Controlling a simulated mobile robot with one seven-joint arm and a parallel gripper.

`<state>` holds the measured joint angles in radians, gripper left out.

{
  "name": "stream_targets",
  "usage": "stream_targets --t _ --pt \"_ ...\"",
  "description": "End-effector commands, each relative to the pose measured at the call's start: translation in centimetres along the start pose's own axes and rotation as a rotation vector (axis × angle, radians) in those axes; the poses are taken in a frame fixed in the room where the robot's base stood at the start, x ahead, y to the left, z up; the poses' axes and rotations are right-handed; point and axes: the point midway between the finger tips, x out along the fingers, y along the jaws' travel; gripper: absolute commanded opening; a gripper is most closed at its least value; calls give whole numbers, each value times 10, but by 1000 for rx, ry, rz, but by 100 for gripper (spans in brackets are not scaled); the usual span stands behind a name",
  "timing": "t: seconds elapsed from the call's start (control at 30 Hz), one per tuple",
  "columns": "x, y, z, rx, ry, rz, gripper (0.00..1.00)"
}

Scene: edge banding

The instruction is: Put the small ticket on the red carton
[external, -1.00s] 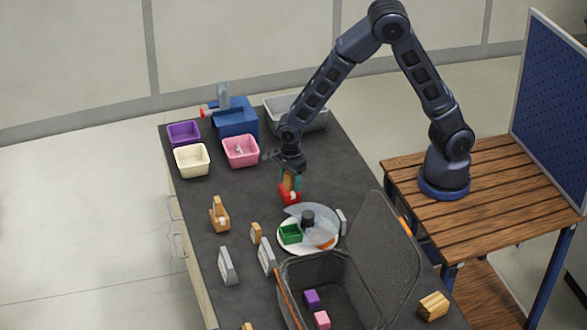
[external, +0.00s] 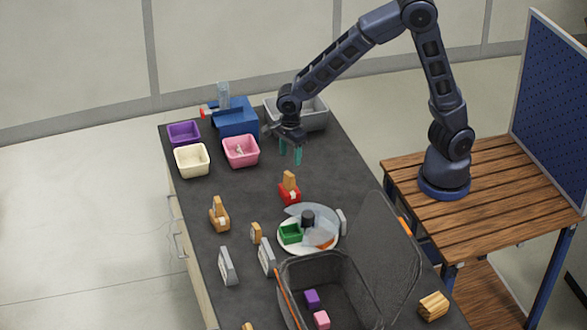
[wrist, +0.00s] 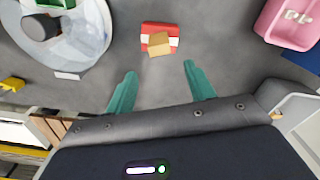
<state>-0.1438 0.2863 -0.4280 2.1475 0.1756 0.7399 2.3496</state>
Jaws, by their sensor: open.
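The red carton (external: 289,196) stands on the dark worktop, just behind the round turntable. A small tan block, which seems to be the small ticket (external: 290,180), rests upright on top of it. In the wrist view the tan block (wrist: 160,43) sits over the middle of the red carton (wrist: 150,29), which has white patches on its sides. My gripper (external: 290,155) is above and behind the carton, apart from the block. Its two green fingers are spread and empty in the wrist view (wrist: 160,82).
A turntable (external: 290,248) with a green box stands in front of the carton. Pink (external: 241,151), cream (external: 192,160) and purple (external: 184,133) bins stand at the back left, a grey bin (external: 315,115) behind my gripper. A dark mesh basket (external: 345,285) is in front.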

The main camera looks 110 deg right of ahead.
Motion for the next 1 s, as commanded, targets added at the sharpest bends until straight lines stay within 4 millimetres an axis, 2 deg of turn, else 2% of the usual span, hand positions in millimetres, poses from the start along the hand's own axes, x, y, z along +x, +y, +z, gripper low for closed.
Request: stream_targets --t 0.23,0.37,0.7,1.0 --pt "-19 4 -2 -39 -9 2 54" --pt "-40 18 -10 -190 -40 6 54" --pt "-114 77 -50 -839 -146 -40 54" --pt "-164 129 -99 -1423 -188 -160 54"
